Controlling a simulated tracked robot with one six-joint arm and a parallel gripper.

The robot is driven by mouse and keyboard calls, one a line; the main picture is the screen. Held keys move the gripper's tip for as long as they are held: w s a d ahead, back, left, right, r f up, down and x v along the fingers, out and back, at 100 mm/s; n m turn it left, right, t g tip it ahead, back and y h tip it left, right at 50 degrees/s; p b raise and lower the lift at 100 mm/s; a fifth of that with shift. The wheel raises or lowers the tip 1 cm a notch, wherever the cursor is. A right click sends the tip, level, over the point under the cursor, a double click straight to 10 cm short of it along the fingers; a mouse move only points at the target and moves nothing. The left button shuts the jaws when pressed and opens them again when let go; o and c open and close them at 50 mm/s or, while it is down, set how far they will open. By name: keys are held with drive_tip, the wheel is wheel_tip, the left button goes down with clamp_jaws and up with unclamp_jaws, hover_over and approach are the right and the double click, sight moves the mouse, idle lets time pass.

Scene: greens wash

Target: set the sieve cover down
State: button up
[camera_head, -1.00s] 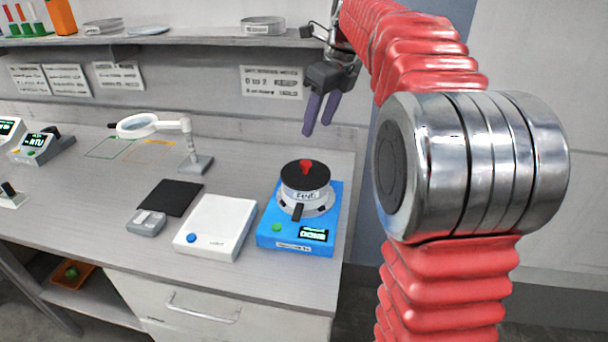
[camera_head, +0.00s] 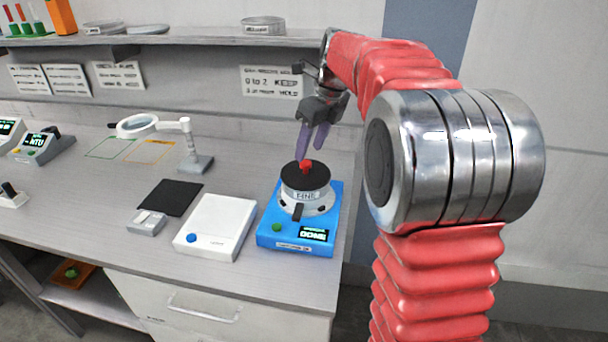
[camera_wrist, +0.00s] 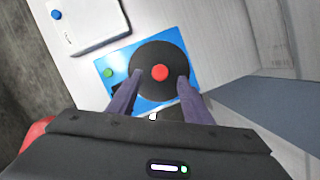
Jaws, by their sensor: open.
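The sieve cover (camera_head: 304,177) is a round black lid with a red knob, lying on a grey sieve (camera_head: 306,204). The sieve stands on a blue shaker base (camera_head: 268,238) with a green button and a small display. My gripper (camera_head: 310,156) is open, its two purple fingers pointing down just above the red knob. In the wrist view, the cover (camera_wrist: 143,62) and its red knob show between and beyond the open fingertips (camera_wrist: 158,80). I cannot tell whether the fingers touch the knob; they look apart from it.
A white scale (camera_head: 216,226) stands left of the blue base, with a black mat (camera_head: 170,197) and a small grey box (camera_head: 147,223) beyond it. A magnifier on a stand (camera_head: 195,160) is behind. A shelf (camera_head: 200,39) runs above. The bench's right edge is close to the base.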

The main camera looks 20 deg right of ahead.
sight(306, 162)
drive_tip(key=shift+x, duration=2.55)
drive_tip(key=shift+c, duration=0.5)
clamp_jaws()
